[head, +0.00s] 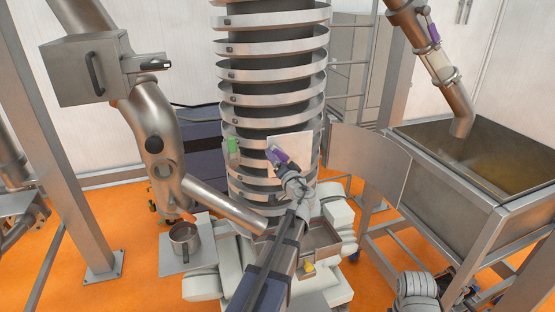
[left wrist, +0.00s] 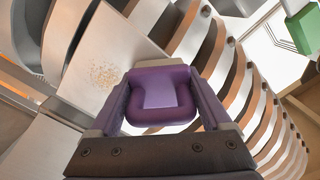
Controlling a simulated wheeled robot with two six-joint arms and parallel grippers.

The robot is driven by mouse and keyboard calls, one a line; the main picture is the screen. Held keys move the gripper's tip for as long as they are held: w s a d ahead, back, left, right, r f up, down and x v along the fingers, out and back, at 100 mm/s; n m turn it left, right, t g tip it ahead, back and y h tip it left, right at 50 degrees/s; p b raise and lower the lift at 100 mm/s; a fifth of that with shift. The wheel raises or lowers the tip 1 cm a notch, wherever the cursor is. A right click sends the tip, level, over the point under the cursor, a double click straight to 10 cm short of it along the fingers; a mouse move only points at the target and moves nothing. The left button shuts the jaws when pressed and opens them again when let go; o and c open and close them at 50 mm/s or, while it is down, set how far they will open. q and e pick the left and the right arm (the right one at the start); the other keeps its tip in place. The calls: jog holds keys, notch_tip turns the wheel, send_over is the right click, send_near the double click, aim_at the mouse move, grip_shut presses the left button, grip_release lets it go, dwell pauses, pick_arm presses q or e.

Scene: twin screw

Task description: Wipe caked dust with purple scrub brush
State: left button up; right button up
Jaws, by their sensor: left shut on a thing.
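My left gripper (head: 280,165) is shut on the purple scrub brush (left wrist: 163,100), in front of the spiral tower. In the head view the brush shows as a small purple shape at the fingertips, over a pale flat panel (head: 305,145). In the left wrist view the brush sits between the two fingers, and the caked dust (left wrist: 105,76) is a speckled tan patch on the pale panel, up and left of the brush. I cannot tell whether the brush touches the panel. The dust cannot be made out in the head view.
The spiral tower (head: 270,72) has stacked metal bands close around the gripper. A green block (head: 232,147) is on its left side. A curved metal plate (head: 368,165) and a large hopper (head: 480,190) stand right. A pot (head: 185,238) sits on a plate at lower left.

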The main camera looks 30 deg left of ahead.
pick_arm(q)
jog(key=shift+v, duration=2.8)
jog(key=v, duration=0.3)
